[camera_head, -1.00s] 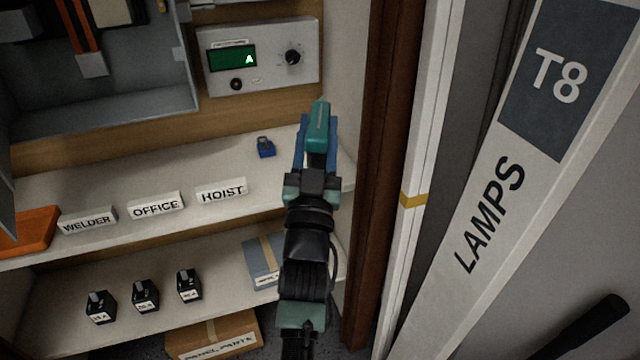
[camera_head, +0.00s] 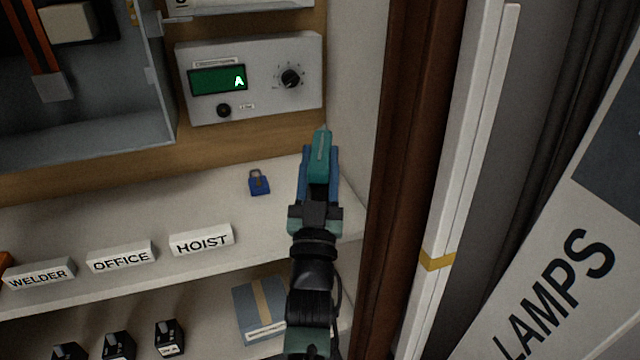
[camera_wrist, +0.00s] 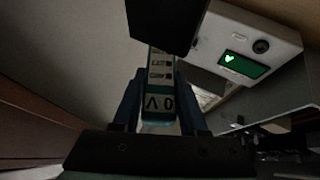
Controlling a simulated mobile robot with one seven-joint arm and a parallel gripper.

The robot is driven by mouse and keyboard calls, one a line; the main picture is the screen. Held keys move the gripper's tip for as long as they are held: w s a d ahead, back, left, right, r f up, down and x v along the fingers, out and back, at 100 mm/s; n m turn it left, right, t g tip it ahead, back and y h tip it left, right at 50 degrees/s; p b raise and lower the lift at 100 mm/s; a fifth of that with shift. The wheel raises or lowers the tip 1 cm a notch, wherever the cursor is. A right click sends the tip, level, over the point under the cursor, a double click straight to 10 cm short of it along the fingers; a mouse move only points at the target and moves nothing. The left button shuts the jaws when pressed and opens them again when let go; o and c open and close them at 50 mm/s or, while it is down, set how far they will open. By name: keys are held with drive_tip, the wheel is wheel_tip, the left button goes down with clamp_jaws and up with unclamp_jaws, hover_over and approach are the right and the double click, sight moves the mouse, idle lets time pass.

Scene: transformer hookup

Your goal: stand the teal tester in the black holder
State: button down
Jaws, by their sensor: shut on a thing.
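The teal tester (camera_head: 321,147) is held between the blue fingers of my gripper (camera_head: 319,165), its thin tip pointing up and away in the head view. In the wrist view my gripper (camera_wrist: 160,105) is shut on the tester (camera_wrist: 159,112), whose labelled face shows "0 V". A black block (camera_wrist: 165,22) covers the tester's far end in the wrist view; I cannot tell whether it is the black holder. No black holder can be made out for sure in the head view.
The shelf (camera_head: 110,220) bears a blue padlock (camera_head: 259,183) and the WELDER, OFFICE and HOIST labels (camera_head: 201,240). A grey panel with a green display (camera_head: 217,80) is on the back wall. A brown post (camera_head: 400,150) stands close to my gripper's right.

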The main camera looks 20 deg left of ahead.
sight(320, 187)
drive_tip(key=shift+f+b, duration=0.45)
drive_tip(key=shift+f, duration=1.25)
drive_tip(key=shift+f, duration=0.15)
drive_tip(key=shift+c, duration=2.2)
unclamp_jaws()
drive_tip(key=p+v, duration=0.1)
drive_tip(key=v, duration=1.1)
